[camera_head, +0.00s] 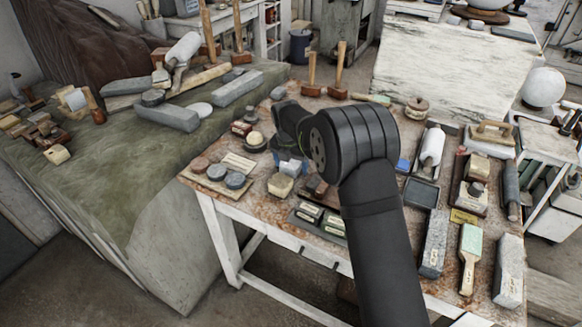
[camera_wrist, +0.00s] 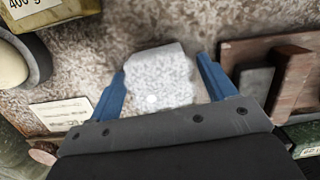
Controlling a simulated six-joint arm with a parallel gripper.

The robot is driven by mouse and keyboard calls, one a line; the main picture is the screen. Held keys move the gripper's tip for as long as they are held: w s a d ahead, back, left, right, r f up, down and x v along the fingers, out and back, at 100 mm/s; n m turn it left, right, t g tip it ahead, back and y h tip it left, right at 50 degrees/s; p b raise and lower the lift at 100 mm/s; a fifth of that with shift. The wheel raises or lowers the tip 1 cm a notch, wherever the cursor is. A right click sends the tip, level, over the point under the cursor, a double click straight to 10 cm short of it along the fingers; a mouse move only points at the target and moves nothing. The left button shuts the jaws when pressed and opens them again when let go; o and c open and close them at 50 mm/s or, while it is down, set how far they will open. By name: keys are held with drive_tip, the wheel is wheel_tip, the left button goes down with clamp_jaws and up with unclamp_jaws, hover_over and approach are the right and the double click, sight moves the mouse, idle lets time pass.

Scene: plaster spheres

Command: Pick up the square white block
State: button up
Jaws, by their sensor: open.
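The square white block (camera_wrist: 158,78) lies on the speckled tabletop and looks pale and grainy in the wrist view. In the head view a small white block (camera_head: 291,168) shows just below my gripper (camera_head: 289,158). My gripper (camera_wrist: 161,68) is open, with one blue finger to the left of the block and one to the right. The block's near edge is close to the gripper's dark body. I cannot tell the exact height of the fingertips above the table.
Brown wooden pieces (camera_wrist: 290,82) lie right of the right finger. A pale label card (camera_wrist: 60,115) and a jar marked "400 g" (camera_wrist: 45,10) are on the left. In the head view a cream block (camera_head: 280,186) sits close in front of my gripper. The table (camera_head: 262,205) is crowded.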

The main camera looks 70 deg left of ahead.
sight(294, 163)
drive_tip(key=c, duration=1.3)
drive_tip(key=shift+r, duration=0.1)
drive_tip(key=shift+r, duration=0.45)
drive_tip(key=r, duration=0.3)
drive_tip(key=shift+w+d+r, duration=0.2)
drive_tip(key=shift+w+r, duration=0.2)
drive_tip(key=w+d+r, duration=0.6)
drive_tip(key=w, duration=0.2)
drive_tip(key=d+m, duration=0.2)
drive_tip(key=w+d+m, duration=0.1)
drive_tip(key=d+m, duration=0.1)
drive_tip(key=d, duration=0.1)
drive_tip(key=d+m, duration=0.2)
drive_tip(key=d, duration=0.1)
drive_tip(key=shift+w+d+r+h, duration=0.15)
drive_tip(key=shift+w+r+h, duration=0.1)
drive_tip(key=shift+h, duration=0.15)
